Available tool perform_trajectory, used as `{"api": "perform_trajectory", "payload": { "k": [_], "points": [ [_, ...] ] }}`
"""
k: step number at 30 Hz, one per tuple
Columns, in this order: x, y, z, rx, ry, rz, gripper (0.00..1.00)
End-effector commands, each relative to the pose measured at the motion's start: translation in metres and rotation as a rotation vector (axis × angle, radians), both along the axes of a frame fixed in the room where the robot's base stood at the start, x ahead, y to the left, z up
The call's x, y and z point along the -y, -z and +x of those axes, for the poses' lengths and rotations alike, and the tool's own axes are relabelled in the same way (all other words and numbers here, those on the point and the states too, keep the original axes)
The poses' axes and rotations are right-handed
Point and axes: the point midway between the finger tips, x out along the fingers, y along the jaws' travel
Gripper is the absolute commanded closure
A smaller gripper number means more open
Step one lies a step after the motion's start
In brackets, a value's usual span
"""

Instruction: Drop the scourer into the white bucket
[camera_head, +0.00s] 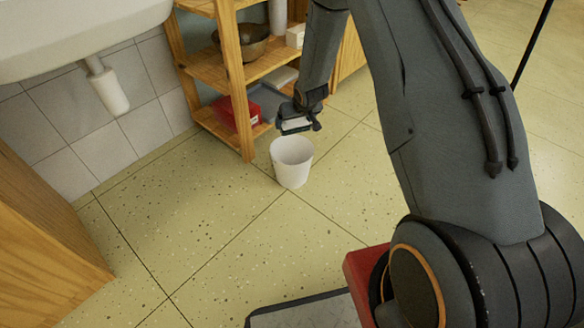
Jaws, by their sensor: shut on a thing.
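The white bucket (292,168) stands upright on the tiled floor, in front of the wooden shelf. Its open top faces up and its inside looks empty from here. My gripper (297,127) is above the bucket's far rim, shut on the scourer (295,125). The scourer shows as a small pale piece with a darker edge between the fingers. Much of it is hidden by my gripper. How high it is above the rim is hard to tell.
A wooden shelf (235,75) stands behind the bucket, with a bowl (243,42) and a red box (234,113) on it. A white sink (80,35) is at the upper left. A wooden cabinet (45,235) is at the left. The floor around the bucket's front is clear.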

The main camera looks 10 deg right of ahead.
Motion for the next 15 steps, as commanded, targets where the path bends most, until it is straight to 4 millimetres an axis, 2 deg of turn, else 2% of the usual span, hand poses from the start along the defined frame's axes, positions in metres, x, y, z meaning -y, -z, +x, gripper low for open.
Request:
{"api": "perform_trajectory", "payload": {
  "k": [15],
  "points": [
    [0.0,0.051,0.0,0.0,0.0,0.0,0.42]
  ]
}}
